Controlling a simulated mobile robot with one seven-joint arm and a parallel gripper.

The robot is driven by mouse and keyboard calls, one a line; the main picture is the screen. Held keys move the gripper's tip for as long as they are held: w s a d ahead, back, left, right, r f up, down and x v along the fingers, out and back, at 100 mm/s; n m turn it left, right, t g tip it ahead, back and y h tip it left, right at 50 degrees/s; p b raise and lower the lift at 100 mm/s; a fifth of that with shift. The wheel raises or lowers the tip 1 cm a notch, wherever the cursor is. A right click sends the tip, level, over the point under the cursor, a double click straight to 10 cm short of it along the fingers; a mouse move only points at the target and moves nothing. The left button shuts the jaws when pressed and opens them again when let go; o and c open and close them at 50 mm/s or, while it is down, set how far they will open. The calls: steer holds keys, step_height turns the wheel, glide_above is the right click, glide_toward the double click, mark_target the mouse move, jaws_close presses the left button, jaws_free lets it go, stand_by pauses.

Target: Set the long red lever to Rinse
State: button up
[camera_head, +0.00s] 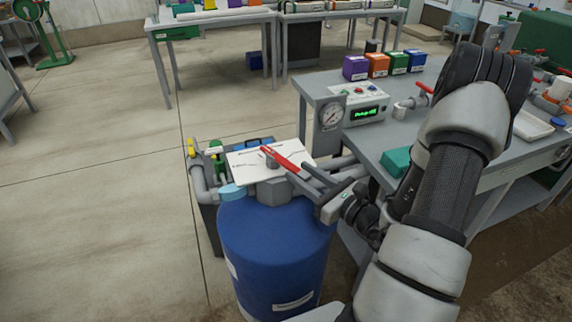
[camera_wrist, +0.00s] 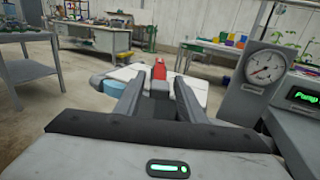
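The long red lever (camera_head: 283,160) sits on a grey hub above a white label plate (camera_head: 245,160), on top of a blue tank (camera_head: 275,245). It points from the hub toward the lower right, toward my gripper (camera_head: 300,172). The plate's lettering is too small to read. In the wrist view the lever (camera_wrist: 158,73) shows end-on between the two fingers of my gripper (camera_wrist: 158,88). The fingers are apart, with visible gaps either side of the lever. The lever's near end is partly hidden by the gripper in the head view.
A pressure gauge (camera_head: 331,115) and a control box with a green display (camera_head: 365,113) stand right of the tank on a grey bench. Grey pipes and yellow-topped fittings (camera_head: 192,150) are left and behind. A light-blue cap (camera_head: 232,191) is beside the plate. Open floor lies left.

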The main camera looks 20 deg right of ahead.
mark_target(286, 162)
steer(key=x, duration=0.6)
steer(key=shift+w+a+b, duration=0.1)
steer(key=shift+w+b, duration=0.15)
steer(key=shift+b, duration=0.1)
jaws_close()
